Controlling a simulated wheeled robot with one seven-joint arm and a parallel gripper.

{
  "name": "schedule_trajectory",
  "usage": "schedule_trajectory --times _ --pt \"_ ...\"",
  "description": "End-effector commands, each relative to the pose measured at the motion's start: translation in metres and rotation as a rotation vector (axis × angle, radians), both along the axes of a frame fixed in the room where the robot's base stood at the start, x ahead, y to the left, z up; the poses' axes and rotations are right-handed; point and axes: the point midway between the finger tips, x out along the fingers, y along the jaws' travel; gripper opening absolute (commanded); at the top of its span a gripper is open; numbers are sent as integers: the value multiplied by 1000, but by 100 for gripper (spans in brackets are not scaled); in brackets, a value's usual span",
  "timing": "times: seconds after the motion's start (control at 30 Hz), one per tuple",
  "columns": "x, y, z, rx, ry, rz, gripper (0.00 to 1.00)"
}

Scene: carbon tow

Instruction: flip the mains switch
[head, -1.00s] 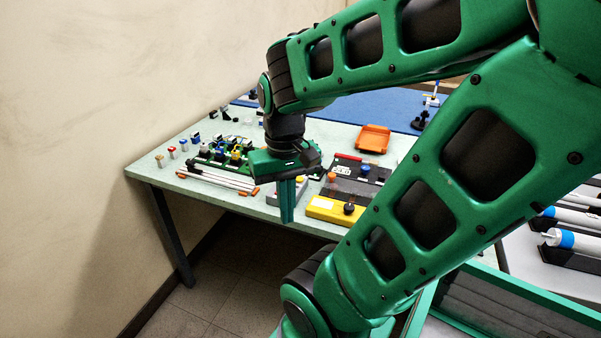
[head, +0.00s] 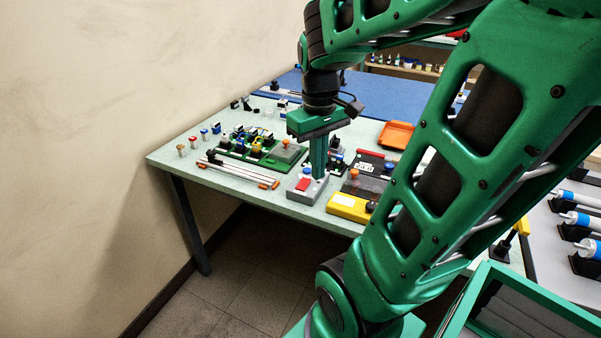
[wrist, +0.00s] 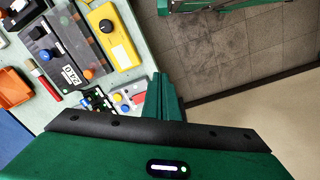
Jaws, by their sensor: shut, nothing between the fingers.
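A small grey box (head: 310,193) stands at the front edge of the pale green table. Which way the rocker is tilted is too small to tell.
A yellow box (head: 347,207) with a black knob stands to the right, with a dark panel (head: 365,182) behind it. Pale rods (head: 235,172) and a green board (head: 262,150) lie left. An orange tray (head: 396,135) is farther back. Floor in front of the table is free.

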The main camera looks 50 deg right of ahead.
Motion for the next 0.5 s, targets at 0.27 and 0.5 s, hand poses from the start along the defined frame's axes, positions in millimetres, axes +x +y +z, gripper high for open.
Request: schedule_trajectory --times 0.27,0.5 --pt "92 -50 14 -57 13 402 0" --pt "119 -65 16 -74 18 538 0"
